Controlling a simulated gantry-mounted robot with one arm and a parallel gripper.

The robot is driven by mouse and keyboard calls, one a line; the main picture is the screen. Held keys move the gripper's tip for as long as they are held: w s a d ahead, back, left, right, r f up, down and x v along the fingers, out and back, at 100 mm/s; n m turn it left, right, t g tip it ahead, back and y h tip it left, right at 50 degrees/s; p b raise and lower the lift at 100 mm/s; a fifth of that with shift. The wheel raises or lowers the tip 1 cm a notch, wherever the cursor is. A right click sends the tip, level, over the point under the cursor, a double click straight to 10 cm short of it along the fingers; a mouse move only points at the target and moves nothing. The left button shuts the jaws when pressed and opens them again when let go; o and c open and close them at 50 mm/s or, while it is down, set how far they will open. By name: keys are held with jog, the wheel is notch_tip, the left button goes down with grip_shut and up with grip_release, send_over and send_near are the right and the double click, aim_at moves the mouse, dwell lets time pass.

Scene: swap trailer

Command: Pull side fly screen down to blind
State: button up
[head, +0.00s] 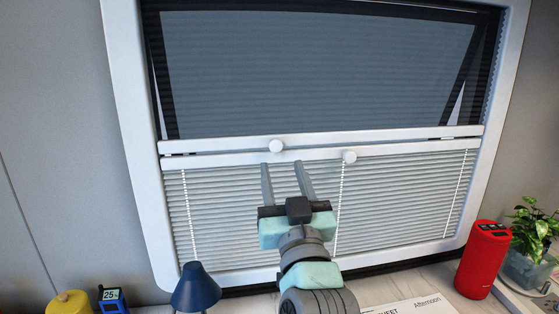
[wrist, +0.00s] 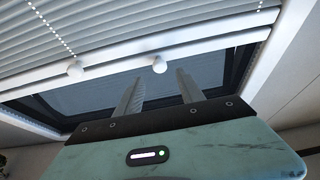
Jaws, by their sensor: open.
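The dark pleated fly screen (head: 320,75) covers the upper window. Its white bottom bar (head: 400,134) carries a round white knob (head: 276,146). Just below, the top bar (head: 420,148) of the pale pleated blind (head: 400,200) carries a second knob (head: 349,157). A narrow dark gap shows between the bars. My gripper (head: 282,164) is open and empty, its tips just below the screen knob in the head view. In the wrist view, the open gripper (wrist: 154,80) points at the bars, with the screen knob (wrist: 160,65) between and beyond the fingertips; no contact is visible.
A white frame (head: 130,130) surrounds the window. Below stand a blue lamp (head: 196,290), a small blue meter (head: 112,298), a yellow object (head: 70,303), a red speaker (head: 484,260) and a potted plant (head: 533,230). Papers (head: 410,306) lie on the worktop.

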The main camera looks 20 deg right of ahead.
jog(key=v, duration=0.5)
dwell(0.4)
